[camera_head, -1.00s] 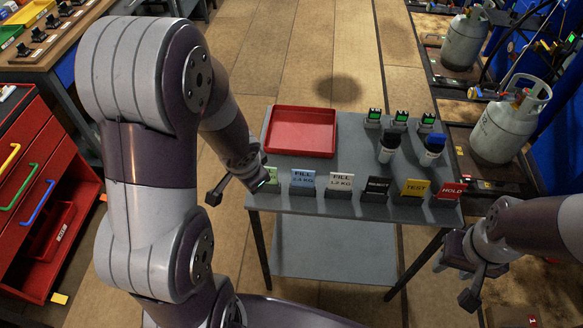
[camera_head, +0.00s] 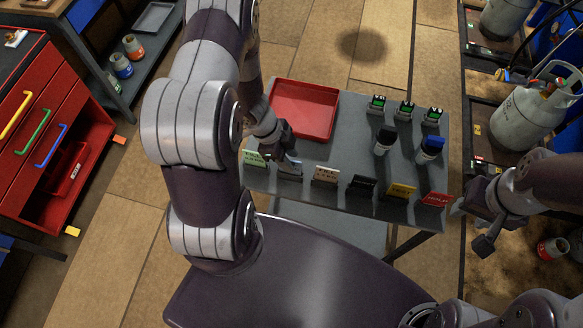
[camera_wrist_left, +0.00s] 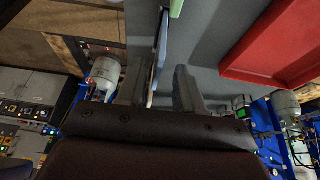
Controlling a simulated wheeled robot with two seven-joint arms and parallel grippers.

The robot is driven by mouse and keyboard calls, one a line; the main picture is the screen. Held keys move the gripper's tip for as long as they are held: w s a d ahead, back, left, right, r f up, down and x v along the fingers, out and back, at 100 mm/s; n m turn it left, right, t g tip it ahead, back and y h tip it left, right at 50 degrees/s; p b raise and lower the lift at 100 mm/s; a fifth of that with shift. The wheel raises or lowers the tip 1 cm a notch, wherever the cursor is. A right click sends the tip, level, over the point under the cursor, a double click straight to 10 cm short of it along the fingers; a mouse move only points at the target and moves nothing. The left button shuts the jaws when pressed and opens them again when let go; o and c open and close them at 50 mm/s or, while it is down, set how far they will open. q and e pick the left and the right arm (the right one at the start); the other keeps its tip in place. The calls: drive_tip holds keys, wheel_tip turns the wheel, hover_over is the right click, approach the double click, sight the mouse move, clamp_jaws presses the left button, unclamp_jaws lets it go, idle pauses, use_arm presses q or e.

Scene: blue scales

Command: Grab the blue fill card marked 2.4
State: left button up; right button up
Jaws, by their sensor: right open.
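The blue fill card (camera_head: 291,169) stands in the row of cards at the near edge of the grey table, largely covered by my left gripper (camera_head: 286,158) in the head view. Its marking is not readable now. In the left wrist view the blue card (camera_wrist_left: 161,42) appears edge-on, close to the left-hand finger of my left gripper (camera_wrist_left: 160,88). A clear gap shows between the card and the other finger, so the gripper is open around it. My right gripper (camera_head: 482,222) is open and empty, right of the table.
A green card (camera_head: 254,158) stands left of the blue one. A white card (camera_head: 326,174), black card (camera_head: 362,185), yellow card (camera_head: 401,191) and red card (camera_head: 435,199) stand to its right. A red tray (camera_head: 304,108) lies behind.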

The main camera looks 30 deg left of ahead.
use_arm(q)
drive_tip(key=shift+x, duration=0.9)
drive_tip(key=shift+s+f, duration=0.3)
drive_tip(key=shift+w+d, duration=0.1)
drive_tip(key=shift+w, duration=0.05)
clamp_jaws()
